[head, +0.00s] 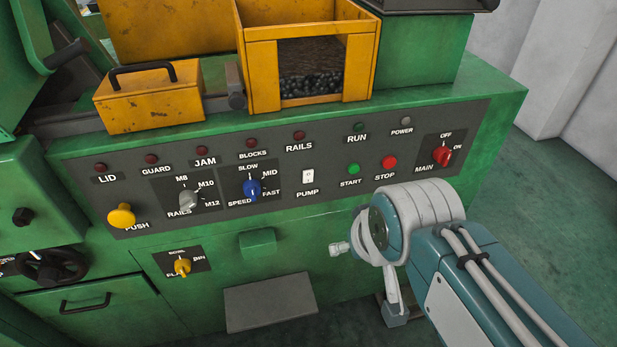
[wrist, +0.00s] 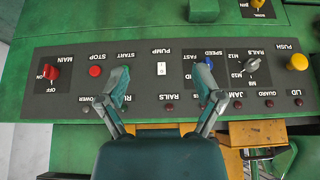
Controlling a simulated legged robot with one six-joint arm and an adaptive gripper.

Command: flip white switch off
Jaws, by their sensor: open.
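The white switch (head: 308,177) is a small rocker on the grey control panel (head: 330,205), above the label PUMP. In the wrist view, which shows the panel upside down, the white switch (wrist: 161,69) lies between my two fingertips in the picture. My gripper (wrist: 162,76) is open and empty, its fingers spread to either side of the switch. I cannot tell how far the fingertips are from the panel. The switch is too small to tell which way its rocker is tipped.
The green START button (head: 353,169), red STOP button (head: 389,162) and red MAIN knob (head: 441,156) are right of the switch. The blue SPEED knob (head: 252,188) is close on its left. A yellow bin (head: 262,75) of dark pieces stands above the panel.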

